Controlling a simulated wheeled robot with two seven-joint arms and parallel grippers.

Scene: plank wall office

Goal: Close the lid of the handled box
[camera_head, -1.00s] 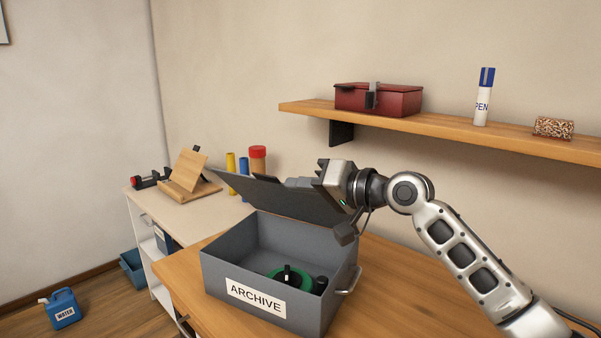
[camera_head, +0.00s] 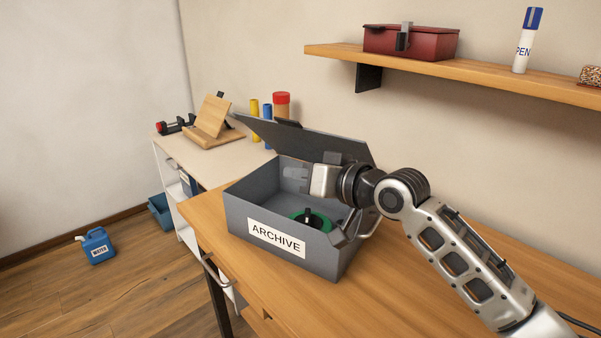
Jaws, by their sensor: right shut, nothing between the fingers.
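The handled box (camera_head: 338,262) is grey with an ARCHIVE label on its front and stands on the wooden desk. Its dark lid (camera_head: 310,138) is open, raised and tilted above the back of the box. A metal handle (camera_head: 371,224) is on the box's right side. A green ring-shaped item (camera_head: 322,220) with a black part lies inside. My right gripper (camera_head: 295,178) is shut and empty, over the box opening, in front of and below the raised lid. Whether it touches the lid or the back wall I cannot tell. My left gripper is not in view.
The wooden desk (camera_head: 400,290) is clear to the right of the box. A pale cabinet (camera_head: 180,160) behind at left holds a wooden stand (camera_head: 212,122) and coloured cylinders (camera_head: 281,105). A wall shelf (camera_head: 470,75) bears a red box (camera_head: 410,42). A blue water can (camera_head: 97,246) is on the floor.

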